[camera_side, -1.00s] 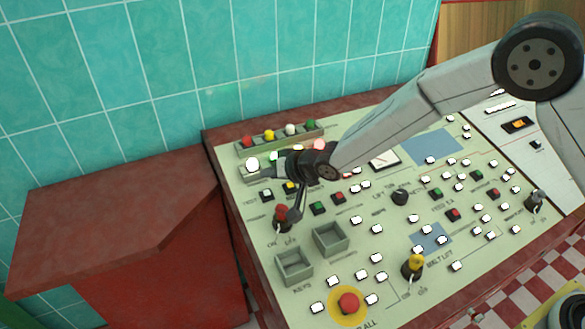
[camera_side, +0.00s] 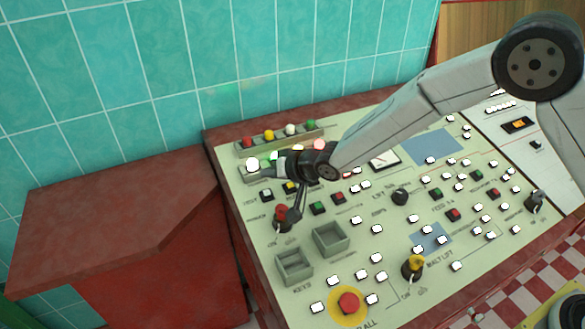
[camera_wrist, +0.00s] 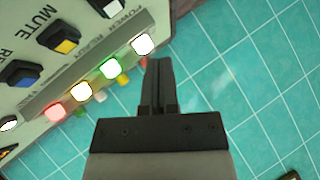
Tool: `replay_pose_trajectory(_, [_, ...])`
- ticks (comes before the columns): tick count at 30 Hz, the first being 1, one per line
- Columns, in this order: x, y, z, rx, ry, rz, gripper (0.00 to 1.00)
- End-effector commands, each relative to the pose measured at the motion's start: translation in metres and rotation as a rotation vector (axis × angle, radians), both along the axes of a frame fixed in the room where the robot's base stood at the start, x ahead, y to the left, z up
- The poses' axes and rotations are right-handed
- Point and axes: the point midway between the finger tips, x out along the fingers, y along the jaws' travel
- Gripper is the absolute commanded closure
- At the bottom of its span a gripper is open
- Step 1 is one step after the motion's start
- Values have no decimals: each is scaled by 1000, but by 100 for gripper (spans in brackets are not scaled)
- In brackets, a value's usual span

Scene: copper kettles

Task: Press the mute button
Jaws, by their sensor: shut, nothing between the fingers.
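The yellow button (camera_wrist: 66,42) sits in a dark frame beside the printed word MUTE in the wrist view. In the side view the yellow button (camera_side: 290,187) is partly hidden just below my arm's dark end. My gripper (camera_wrist: 158,62) has its fingers together and empty. In the wrist view its tips are right of the yellow button, close to the lit white lamp (camera_wrist: 143,44). In the side view my gripper (camera_side: 267,174) is over the panel's upper left, near the same lamp (camera_side: 252,165). I cannot tell whether the tips touch anything.
Lit lamps, including a green one (camera_wrist: 109,68), form a row next to the yellow button. A blue-black button (camera_wrist: 21,74) and a white button (camera_wrist: 108,6) flank it. A tiled wall (camera_side: 140,70) stands behind.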

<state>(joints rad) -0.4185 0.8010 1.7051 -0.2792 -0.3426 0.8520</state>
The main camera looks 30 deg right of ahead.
Motion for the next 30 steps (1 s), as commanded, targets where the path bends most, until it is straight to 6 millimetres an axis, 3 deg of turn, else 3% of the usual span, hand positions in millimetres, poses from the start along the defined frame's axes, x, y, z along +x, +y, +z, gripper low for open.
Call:
replay_pose_trajectory(11, [1, -9, 9, 210, 96, -209, 100])
replay_pose_trajectory(30, [-3, -49, 33, 1047, 396, -974, 100])
